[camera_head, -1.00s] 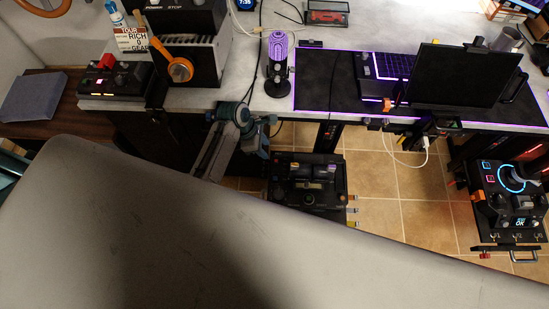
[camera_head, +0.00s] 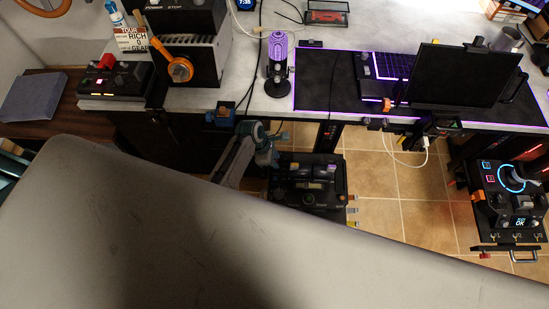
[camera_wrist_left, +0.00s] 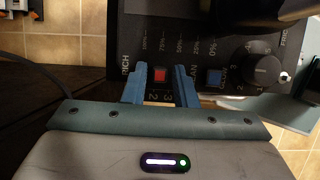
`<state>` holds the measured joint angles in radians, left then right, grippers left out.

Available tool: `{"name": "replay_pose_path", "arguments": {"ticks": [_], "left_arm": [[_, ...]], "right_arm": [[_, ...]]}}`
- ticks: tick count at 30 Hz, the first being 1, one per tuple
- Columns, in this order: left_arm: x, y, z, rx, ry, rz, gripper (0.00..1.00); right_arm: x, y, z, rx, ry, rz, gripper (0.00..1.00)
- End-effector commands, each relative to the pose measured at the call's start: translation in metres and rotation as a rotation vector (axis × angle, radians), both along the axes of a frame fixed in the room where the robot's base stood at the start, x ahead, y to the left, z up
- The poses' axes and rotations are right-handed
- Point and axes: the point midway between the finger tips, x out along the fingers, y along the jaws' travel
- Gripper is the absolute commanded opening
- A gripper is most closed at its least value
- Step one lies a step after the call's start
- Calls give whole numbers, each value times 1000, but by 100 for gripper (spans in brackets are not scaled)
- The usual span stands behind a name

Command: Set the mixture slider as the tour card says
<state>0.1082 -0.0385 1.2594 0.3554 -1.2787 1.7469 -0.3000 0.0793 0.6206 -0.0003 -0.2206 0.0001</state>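A white card (camera_head: 130,39) at the back left of the desk reads "TOUR", "RICH" and more, partly covered by an orange lever. In the left wrist view, a dark panel (camera_wrist_left: 228,50) has percent marks, "RICH" at the left and a partly hidden word ending in "AN". A red slider knob (camera_wrist_left: 160,74) stands below about the 75% mark. The two blue fingers of my left gripper (camera_wrist_left: 160,71) are open on either side of it, with small gaps visible. My left gripper (camera_head: 268,146) also shows below the desk edge in the head view. My right gripper is out of view.
A microphone (camera_head: 278,65) and a monitor (camera_head: 462,75) stand on the desk. A black unit (camera_head: 325,195) and another control box (camera_head: 508,205) are lower down. Tiled floor (camera_head: 400,180) shows between them.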

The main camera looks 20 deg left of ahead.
Motion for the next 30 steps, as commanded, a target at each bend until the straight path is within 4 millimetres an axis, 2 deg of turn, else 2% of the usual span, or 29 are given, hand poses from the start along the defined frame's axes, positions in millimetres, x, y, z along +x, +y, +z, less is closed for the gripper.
{"name": "replay_pose_path", "arguments": {"ticks": [1, 3, 4, 10, 18, 26, 27, 30], "left_arm": [[0, 0, 0, 0, 0, 0, 15], [0, 0, 0, 0, 0, 0, 1], [0, 0, 0, 0, 0, 0, 0], [2, 1, 0, 0, 0, 0, 0], [28, 8, 0, 1, 0, 0, 0], [29, 8, 1, 2, -3, 0, 0], [30, 8, 1, 2, -3, 0, 15], [30, 8, 1, 1, -3, 0, 35]], "right_arm": [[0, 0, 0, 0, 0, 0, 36], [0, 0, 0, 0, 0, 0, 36], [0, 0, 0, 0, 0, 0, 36], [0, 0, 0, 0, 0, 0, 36], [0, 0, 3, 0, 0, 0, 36], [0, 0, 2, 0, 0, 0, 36], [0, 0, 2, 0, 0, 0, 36], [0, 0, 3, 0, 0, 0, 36]]}}
